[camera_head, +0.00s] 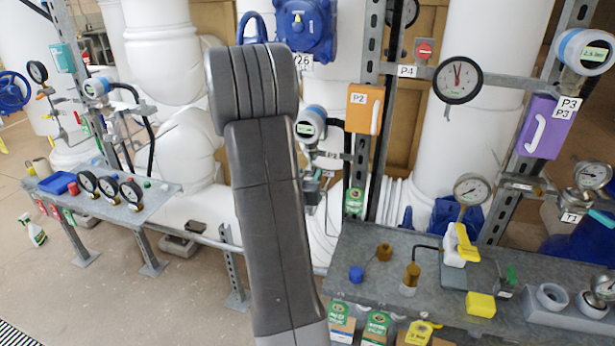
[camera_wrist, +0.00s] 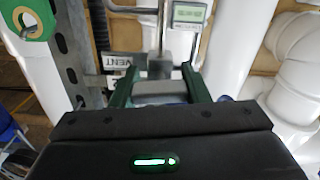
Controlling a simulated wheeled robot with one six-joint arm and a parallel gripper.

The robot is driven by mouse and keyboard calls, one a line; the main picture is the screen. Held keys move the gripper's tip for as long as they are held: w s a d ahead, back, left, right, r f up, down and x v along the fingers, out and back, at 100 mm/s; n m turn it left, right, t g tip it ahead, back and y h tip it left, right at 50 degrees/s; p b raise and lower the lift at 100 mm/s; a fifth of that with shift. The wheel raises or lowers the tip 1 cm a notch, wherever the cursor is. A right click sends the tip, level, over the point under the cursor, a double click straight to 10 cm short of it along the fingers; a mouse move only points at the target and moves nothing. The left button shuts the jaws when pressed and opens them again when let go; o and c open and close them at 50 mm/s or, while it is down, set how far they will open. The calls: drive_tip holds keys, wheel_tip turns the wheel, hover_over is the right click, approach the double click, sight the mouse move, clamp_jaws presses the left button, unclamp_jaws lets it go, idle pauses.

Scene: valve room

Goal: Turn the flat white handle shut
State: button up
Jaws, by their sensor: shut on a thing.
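In the wrist view, the two green fingers of my gripper (camera_wrist: 158,72) reach forward, one on each side of a pale, flat bar (camera_wrist: 160,87). This looks like the flat white handle, and the gripper is shut on it. A metal valve stem and block (camera_wrist: 160,62) stand just beyond the fingertips. A label reading VENT (camera_wrist: 116,62) is to the left. In the head view, my arm covers most of this place, below the round-headed blue and white transmitter (camera_head: 311,122). The handle cannot be made out there, and its exact angle is unclear.
White pipes (camera_wrist: 290,100) are at right. In the head view, a grey bench (camera_head: 400,240) with small parts stands at right, and an orange box (camera_head: 364,110) hangs above.

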drive_tip(key=shift+f+m+b, duration=0.15)
drive_tip(key=shift+m+b, duration=0.15)
drive_tip(key=shift+b, duration=0.9)
drive_tip(key=shift+m+b, duration=0.6)
drive_tip(key=o, duration=1)
drive_tip(key=shift+s, duration=0.1)
drive_tip(key=b+v, duration=0.1)
drive_tip(key=v, duration=1.2)
drive_tip(key=shift+s+a+r, duration=0.1)
drive_tip(key=shift+s+r, duration=0.1)
drive_tip(key=shift+s, duration=0.15)
